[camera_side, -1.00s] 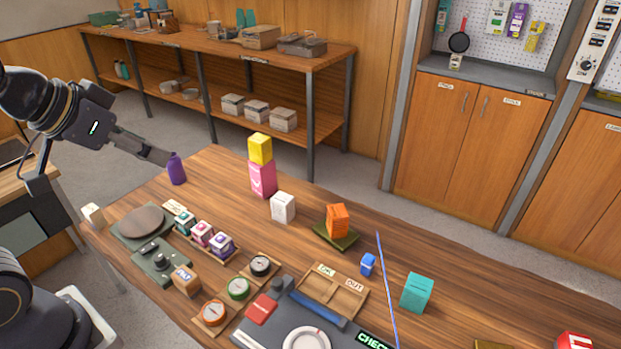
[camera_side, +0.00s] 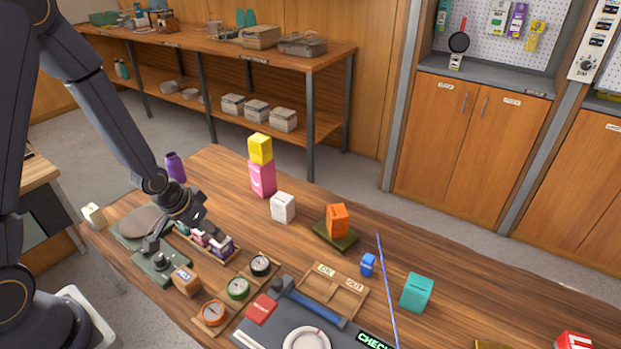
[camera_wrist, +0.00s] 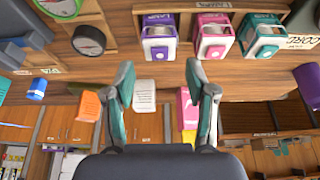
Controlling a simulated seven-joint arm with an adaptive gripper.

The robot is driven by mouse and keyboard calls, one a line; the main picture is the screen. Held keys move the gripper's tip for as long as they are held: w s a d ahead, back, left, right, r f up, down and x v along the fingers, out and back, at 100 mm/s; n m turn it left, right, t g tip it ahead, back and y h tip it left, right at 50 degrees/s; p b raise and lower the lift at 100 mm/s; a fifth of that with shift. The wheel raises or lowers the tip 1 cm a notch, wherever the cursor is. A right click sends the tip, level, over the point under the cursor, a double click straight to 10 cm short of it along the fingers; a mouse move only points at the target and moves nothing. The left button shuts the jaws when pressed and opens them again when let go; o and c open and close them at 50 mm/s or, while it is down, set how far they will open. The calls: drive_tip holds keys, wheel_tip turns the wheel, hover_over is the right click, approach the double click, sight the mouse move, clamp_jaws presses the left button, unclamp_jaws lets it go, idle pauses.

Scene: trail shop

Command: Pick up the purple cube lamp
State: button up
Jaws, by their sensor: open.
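The purple cube lamp (camera_wrist: 158,40) is a small white-bodied cube with purple top and front. It sits at one end of a wooden tray, beside a pink cube lamp (camera_wrist: 212,38) and a teal cube lamp (camera_wrist: 262,36). In the side view the teal lamp is mostly hidden.
Compasses (camera_side: 238,288) and a box marked HELP (camera_side: 186,280) stand near the tray. A white box (camera_side: 283,208), a pink block (camera_side: 262,179) with a yellow cube (camera_side: 260,149) on top, and a purple bottle (camera_side: 175,167) stand behind. Bare tabletop lies behind the tray.

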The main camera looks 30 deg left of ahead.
sight(222, 246)
drive_tip(key=x, duration=0.6)
drive_tip(key=shift+f, duration=0.15)
drive_tip(key=c, duration=1)
